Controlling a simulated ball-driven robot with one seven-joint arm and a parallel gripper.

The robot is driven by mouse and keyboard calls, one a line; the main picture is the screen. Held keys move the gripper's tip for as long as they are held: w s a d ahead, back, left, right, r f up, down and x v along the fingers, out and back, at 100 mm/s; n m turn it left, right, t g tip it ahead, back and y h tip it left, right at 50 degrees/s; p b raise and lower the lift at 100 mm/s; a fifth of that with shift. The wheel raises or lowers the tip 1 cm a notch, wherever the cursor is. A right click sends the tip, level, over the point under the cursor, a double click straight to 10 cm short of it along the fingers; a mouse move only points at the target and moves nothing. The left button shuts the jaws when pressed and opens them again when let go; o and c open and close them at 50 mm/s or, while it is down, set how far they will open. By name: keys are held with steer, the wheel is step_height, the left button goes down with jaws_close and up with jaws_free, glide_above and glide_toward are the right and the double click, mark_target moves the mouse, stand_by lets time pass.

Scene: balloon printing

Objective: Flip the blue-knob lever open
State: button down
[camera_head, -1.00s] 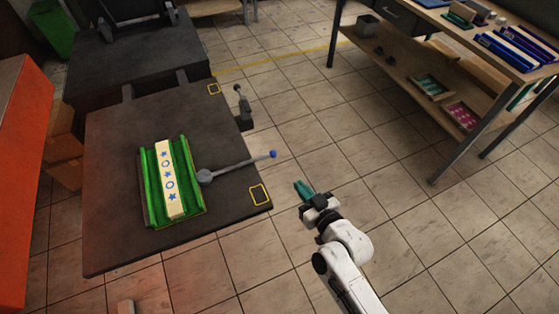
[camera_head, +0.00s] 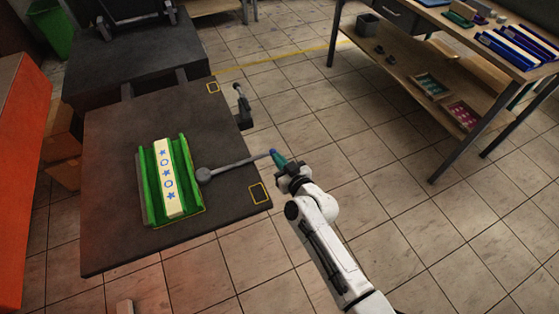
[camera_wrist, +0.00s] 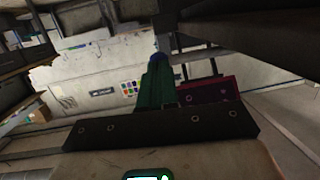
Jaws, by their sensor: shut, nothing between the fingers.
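The lever (camera_head: 238,165) is a grey rod on a round pivot, lying over the dark table and pointing right past its edge. Its blue knob (camera_head: 272,153) is at the right end, partly hidden by my gripper. My gripper (camera_head: 280,159) is shut and empty, with teal fingers right at the knob; I cannot tell whether they touch. In the wrist view the green fingers (camera_wrist: 156,85) are together, with a bit of blue (camera_wrist: 157,57) at their tips. A green tray (camera_head: 149,187) holding a cream strip (camera_head: 168,178) with blue stars and rings sits left of the pivot.
The dark table (camera_head: 110,235) carries the lever and tray. A small grey clamp-like part (camera_head: 243,108) stands at its right edge. A wooden workbench (camera_head: 430,60) with trays is at upper right. Tiled floor between is clear.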

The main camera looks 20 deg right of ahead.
steer(key=shift+w+f+b, duration=0.1)
steer(key=shift+b, duration=0.35)
steer(key=w+y+b, duration=0.1)
steer(key=b, duration=0.3)
steer(key=w+n+y+b, duration=0.1)
steer(key=w+b, duration=0.1)
steer(key=b, duration=0.3)
steer(key=w+n+y+b, duration=0.1)
steer(key=b, duration=0.4)
steer(key=shift+w+d+f+g, duration=0.2)
steer(key=shift+d+g, duration=0.1)
steer(key=shift+g, duration=0.1)
steer(key=w+a+n+g+y+b, duration=0.1)
steer(key=w+n+y+b, duration=0.1)
steer(key=w+b, duration=0.3)
steer(key=w+a+n+g+y+b, duration=0.2)
steer(key=w+b, duration=0.4)
steer(key=b, duration=0.6)
steer(key=shift+a+r+n+g+y+b, duration=0.3)
steer(key=shift+n+y, duration=0.5)
steer(key=shift+y, duration=0.4)
steer(key=shift+w, duration=0.1)
steer(key=shift+d, duration=0.1)
